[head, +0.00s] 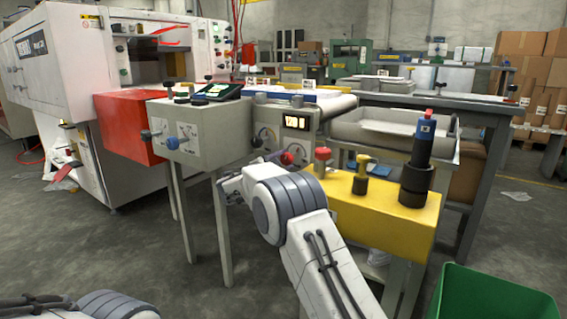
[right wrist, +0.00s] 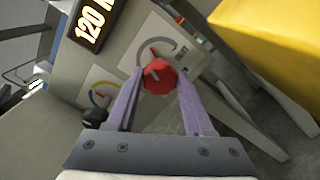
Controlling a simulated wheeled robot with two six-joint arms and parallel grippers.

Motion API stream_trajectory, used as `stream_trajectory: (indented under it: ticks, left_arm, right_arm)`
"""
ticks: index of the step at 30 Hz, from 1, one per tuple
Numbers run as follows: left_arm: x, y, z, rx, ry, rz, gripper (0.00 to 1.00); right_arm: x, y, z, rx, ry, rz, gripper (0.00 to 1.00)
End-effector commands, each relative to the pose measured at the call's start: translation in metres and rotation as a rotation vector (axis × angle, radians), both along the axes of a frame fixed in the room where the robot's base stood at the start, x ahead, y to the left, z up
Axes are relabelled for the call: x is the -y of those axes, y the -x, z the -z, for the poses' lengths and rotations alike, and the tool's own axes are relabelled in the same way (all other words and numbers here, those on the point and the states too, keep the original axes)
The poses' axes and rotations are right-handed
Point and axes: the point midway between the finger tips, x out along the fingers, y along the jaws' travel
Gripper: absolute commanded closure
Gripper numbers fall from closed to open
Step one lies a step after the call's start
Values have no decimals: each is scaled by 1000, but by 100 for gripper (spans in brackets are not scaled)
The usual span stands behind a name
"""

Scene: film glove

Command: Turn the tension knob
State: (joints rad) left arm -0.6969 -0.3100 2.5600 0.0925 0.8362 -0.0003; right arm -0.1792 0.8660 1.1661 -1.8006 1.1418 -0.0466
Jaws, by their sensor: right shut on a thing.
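A red knob (right wrist: 160,78) sits on a grey panel in front of a curved dial scale, with a small red pointer mark above it. The red knob also shows in the head view (head: 287,158), low on the grey control box (head: 262,115) under a lit display. My right gripper (right wrist: 157,84) is shut on the red knob, with one purple finger on each side of it. In the head view my right wrist and arm cover part of the panel front. I cannot read the label beside the dial. My left gripper is out of view.
A dark knob (right wrist: 95,117) with a coloured dial lies beside the red one. The lit display (right wrist: 96,20) reads 120. A yellow box (head: 383,207) with red, yellow and dark fittings stands close to the right. A green bin (head: 492,298) is at lower right.

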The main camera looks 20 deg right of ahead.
Motion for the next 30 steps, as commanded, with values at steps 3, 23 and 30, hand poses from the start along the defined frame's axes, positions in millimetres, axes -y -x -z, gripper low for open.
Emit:
stream_trajectory:
  ticks: [3, 23, 30]
  left_arm:
    - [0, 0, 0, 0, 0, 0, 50]
    - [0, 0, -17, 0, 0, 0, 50]
    - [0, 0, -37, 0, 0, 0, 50]
  right_arm:
    - [-1, 1, 2, -3, -1, 2, 100]
    - [-27, 19, -4, -6, 1, -4, 18]
    - [-64, 49, -3, -4, 1, -3, 18]
